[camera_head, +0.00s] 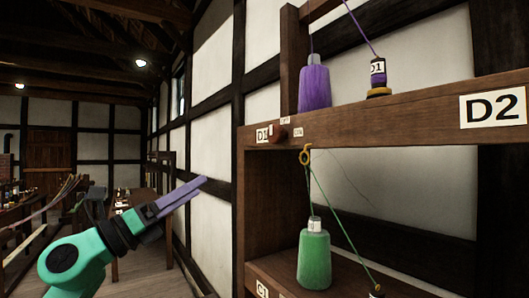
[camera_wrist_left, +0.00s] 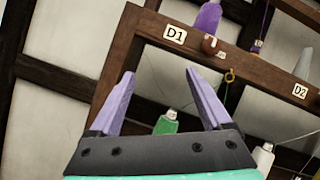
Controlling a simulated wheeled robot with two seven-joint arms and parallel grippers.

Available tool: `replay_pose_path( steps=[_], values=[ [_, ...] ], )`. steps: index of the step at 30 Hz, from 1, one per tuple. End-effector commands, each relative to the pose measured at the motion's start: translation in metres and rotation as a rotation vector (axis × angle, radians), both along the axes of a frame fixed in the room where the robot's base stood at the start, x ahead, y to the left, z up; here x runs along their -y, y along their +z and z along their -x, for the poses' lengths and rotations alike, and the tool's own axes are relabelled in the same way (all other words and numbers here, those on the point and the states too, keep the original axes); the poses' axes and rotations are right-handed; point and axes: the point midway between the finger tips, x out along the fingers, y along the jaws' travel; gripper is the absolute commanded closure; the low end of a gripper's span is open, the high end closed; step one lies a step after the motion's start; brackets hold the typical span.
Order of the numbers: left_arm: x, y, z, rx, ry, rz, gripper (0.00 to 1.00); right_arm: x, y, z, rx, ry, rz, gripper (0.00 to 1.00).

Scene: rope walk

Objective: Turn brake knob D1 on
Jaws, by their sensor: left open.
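Brake knob D1 (camera_head: 278,133) is a small reddish-brown knob on the front of the wooden shelf beam, just right of the white D1 label (camera_head: 262,135). In the left wrist view the knob (camera_wrist_left: 210,44) sits right of its label (camera_wrist_left: 175,34), beyond and above my fingertips. My left gripper (camera_head: 204,183) has purple fingers and is left of and below the knob, apart from it. In the left wrist view the gripper (camera_wrist_left: 161,73) is open, with nothing between the fingers. My right gripper is not in view.
A purple bobbin (camera_head: 315,88) and a D1-tagged spool (camera_head: 378,75) stand above the beam (camera_head: 400,118). A green bobbin (camera_head: 314,258) stands below, with a cord up to a yellow ring (camera_head: 305,154). A D2 label (camera_head: 493,106) is at right. The space left of the rack is free.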

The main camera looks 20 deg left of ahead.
Motion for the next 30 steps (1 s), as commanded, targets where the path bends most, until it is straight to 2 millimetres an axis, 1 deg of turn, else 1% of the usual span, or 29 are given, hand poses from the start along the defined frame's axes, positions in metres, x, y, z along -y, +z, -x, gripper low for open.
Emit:
replay_pose_path(
  steps=[1,3,5,7,11,15,18,21,25,30],
  values=[
    [0.024,0.03,0.029,0.09,0.021,-0.148,0.18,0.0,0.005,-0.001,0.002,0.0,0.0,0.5],
    [0.047,0.05,0.057,0.177,0.053,-0.304,0.18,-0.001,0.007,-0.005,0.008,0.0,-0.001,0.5],
    [0.059,0.057,0.069,0.216,0.072,-0.378,0.18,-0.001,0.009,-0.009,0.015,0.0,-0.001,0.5],
    [0.065,0.063,0.07,0.23,0.079,-0.406,0.18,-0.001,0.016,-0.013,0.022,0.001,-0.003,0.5],
    [0.078,0.078,0.054,0.229,0.077,-0.401,0.18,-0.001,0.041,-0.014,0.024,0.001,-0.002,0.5],
    [0.1,0.096,0.027,0.229,0.075,-0.397,0.18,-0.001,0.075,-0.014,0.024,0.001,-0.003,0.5],
    [0.116,0.105,0.008,0.228,0.074,-0.395,0.18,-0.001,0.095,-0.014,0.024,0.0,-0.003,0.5],
    [0.13,0.112,-0.01,0.227,0.074,-0.393,0.18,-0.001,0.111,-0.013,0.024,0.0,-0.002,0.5],
    [0.142,0.115,-0.026,0.226,0.076,-0.393,0.18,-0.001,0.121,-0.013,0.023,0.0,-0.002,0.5],
    [0.147,0.113,-0.032,0.226,0.078,-0.396,0.18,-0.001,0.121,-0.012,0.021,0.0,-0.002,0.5]
  ],
)
